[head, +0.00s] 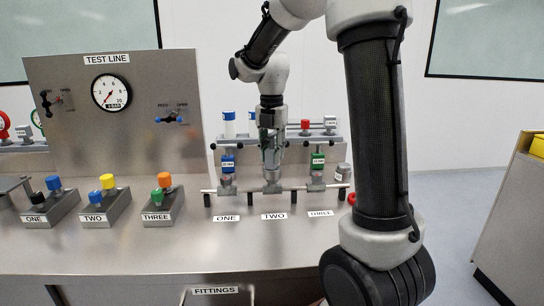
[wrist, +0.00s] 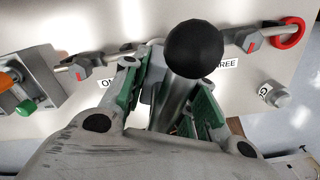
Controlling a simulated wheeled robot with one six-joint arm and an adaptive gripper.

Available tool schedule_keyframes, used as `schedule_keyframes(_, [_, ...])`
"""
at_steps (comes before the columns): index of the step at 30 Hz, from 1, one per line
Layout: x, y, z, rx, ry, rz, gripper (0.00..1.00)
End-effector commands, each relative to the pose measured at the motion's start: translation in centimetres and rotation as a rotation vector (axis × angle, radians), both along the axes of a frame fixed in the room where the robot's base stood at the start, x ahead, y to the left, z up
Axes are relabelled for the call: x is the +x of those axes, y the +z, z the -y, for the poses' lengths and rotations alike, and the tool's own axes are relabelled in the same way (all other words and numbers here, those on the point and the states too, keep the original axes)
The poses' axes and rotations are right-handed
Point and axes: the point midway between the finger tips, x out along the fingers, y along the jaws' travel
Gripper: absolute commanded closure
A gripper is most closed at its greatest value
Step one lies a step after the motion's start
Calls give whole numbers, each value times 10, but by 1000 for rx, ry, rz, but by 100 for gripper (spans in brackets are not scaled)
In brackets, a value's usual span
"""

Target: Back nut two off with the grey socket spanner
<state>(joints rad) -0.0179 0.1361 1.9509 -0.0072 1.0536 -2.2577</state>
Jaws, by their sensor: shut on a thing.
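My gripper (head: 271,150) is directly above station TWO on the pipe, pointing down. In the wrist view its green-padded fingers (wrist: 172,98) are closed around a grey shaft topped by a black ball (wrist: 195,48); I take this to be the grey socket spanner. Its lower end is at or just above the TWO fitting (head: 271,187). Nut two is hidden, so I cannot tell whether the socket is seated on it. The TWO label (head: 274,216) lies in front on the bench.
A blue-banded fitting (head: 228,162) stands left at ONE and a green-banded one (head: 318,160) right at THREE. A rack (head: 290,139) with capped items is behind. Trays with coloured knobs (head: 106,205) are left; the bench front is clear.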

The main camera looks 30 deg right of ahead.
Motion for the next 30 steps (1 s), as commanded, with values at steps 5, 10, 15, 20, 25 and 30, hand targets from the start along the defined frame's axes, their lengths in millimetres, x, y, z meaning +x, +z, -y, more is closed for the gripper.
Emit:
schedule_keyframes(5, [0, 12, 0, 0, 0, 1, 100])
schedule_keyframes(10, [0, 22, 0, -1, -1, 2, 100])
schedule_keyframes(15, [0, 33, 0, 0, -1, 3, 100])
schedule_keyframes(20, [0, 42, 0, 0, -1, 3, 100])
schedule_keyframes(25, [0, 52, 0, 0, -1, 3, 100])
schedule_keyframes(30, [0, 57, 0, 0, -1, 0, 100])
